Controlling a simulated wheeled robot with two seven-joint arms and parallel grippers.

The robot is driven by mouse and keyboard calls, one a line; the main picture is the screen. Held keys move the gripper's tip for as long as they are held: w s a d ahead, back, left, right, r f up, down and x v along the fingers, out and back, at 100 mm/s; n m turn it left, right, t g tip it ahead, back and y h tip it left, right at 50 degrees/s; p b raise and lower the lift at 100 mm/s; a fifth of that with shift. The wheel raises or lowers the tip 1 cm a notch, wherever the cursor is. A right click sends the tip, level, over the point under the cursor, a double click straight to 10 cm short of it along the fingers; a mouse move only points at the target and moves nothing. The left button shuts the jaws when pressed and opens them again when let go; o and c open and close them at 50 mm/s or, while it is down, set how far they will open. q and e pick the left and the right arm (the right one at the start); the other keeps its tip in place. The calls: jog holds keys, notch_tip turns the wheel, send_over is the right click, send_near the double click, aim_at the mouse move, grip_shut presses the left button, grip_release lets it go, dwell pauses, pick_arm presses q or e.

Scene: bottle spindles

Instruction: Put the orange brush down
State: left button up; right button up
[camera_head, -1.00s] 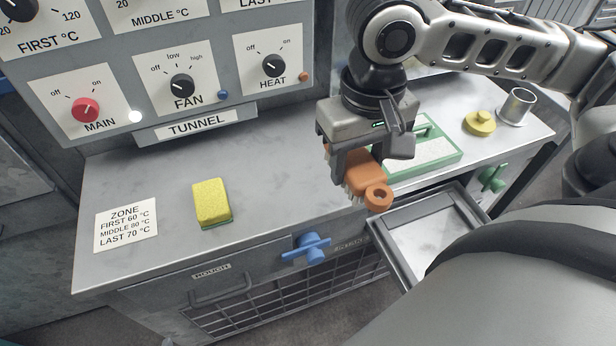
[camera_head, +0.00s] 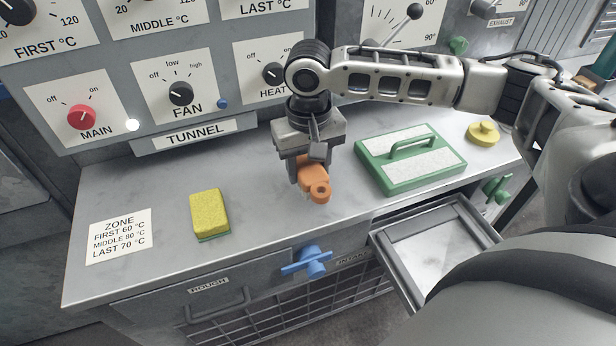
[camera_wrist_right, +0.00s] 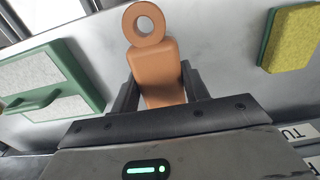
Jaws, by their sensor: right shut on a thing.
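The orange brush (camera_head: 314,183) is between the fingers of my right gripper (camera_head: 304,172), over the grey counter between the yellow sponge and the green-framed tray. Its ringed end points toward the counter's front edge. In the right wrist view the brush (camera_wrist_right: 157,70) sits between both fingers of the gripper (camera_wrist_right: 160,85), which are shut on it. The bristles are mostly hidden under the body, and I cannot tell whether they touch the counter (camera_head: 262,217). My left gripper is not in view.
A yellow sponge (camera_head: 209,212) lies to the left. A green-framed tray (camera_head: 369,170) with a handle lies to the right, with a yellow knobbed disc (camera_head: 483,134) beyond it. An open drawer (camera_head: 381,243) sticks out in front. The counter between sponge and brush is clear.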

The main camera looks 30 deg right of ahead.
aim_at(308, 178)
notch_tip(308, 178, down, 3)
jog(key=shift+w+f, duration=0.1)
jog(key=shift+f, duration=0.05)
jog(key=shift+f, duration=0.1)
jog(key=o, duration=1)
jog(key=shift+c, duration=0.2)
